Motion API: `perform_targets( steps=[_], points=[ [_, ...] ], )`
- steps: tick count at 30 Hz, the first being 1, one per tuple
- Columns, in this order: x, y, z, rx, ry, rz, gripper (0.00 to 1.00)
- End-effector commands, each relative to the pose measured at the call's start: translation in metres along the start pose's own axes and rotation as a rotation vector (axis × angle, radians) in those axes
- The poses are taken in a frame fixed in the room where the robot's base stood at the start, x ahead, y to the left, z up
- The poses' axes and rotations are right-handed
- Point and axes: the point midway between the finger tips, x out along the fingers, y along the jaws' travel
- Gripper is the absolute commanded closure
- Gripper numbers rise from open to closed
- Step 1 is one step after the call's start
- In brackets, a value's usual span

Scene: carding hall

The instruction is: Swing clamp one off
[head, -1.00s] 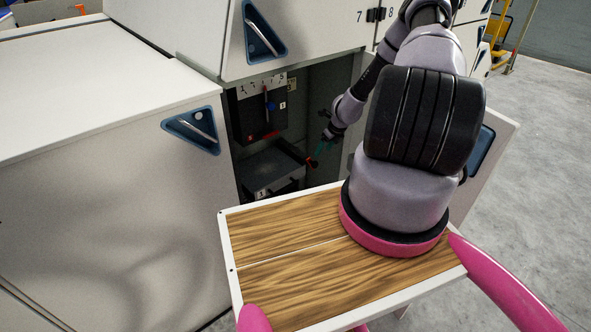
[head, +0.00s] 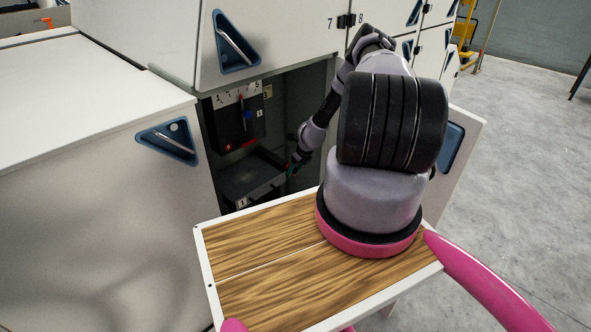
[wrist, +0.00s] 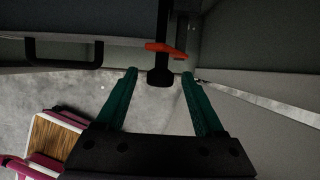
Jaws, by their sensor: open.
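In the wrist view, an orange clamp lever (wrist: 165,48) crosses a dark upright bar that ends in a black knob (wrist: 160,78). I cannot read a number on this clamp. My gripper (wrist: 159,74) is open, its green fingers on either side of the knob, with a visible gap on both sides. In the head view my gripper (head: 291,168) is small and dark, inside the open cabinet bay, at the right edge of a dark grey box (head: 252,178) with a tag reading 1. The orange lever is not clear there.
A black panel (head: 228,133) with a numbered scale and a blue-knobbed lever hangs above the box. An open door (head: 470,122) with a blue recess stands right of my arm. Closed white panels (head: 90,200) lie left. A black handle (wrist: 65,52) shows in the wrist view. Grey floor is clear at right.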

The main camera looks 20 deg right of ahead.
Motion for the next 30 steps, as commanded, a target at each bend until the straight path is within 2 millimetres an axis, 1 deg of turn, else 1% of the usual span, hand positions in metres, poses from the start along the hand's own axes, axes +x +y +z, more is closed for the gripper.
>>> perform_targets(
  steps=[5, 6, 8, 9, 10, 11, 30],
  points=[
    [-0.0002, -0.0002, 0.0000, 0.000, 0.000, 0.000, 0.30],
    [-0.0002, -0.0002, 0.0000, 0.000, 0.000, 0.000, 0.45],
    [-0.0003, -0.0003, 0.0000, 0.000, 0.000, 0.000, 0.68],
    [-0.0003, -0.0003, 0.0000, 0.000, 0.000, 0.000, 0.83],
    [-0.0003, -0.0003, 0.0000, 0.000, 0.000, 0.000, 0.95],
    [-0.0004, -0.0003, 0.0000, 0.000, 0.000, 0.000, 1.00],
    [-0.0006, -0.0005, 0.0001, 0.000, 0.000, -0.001, 1.00]
  ],
)
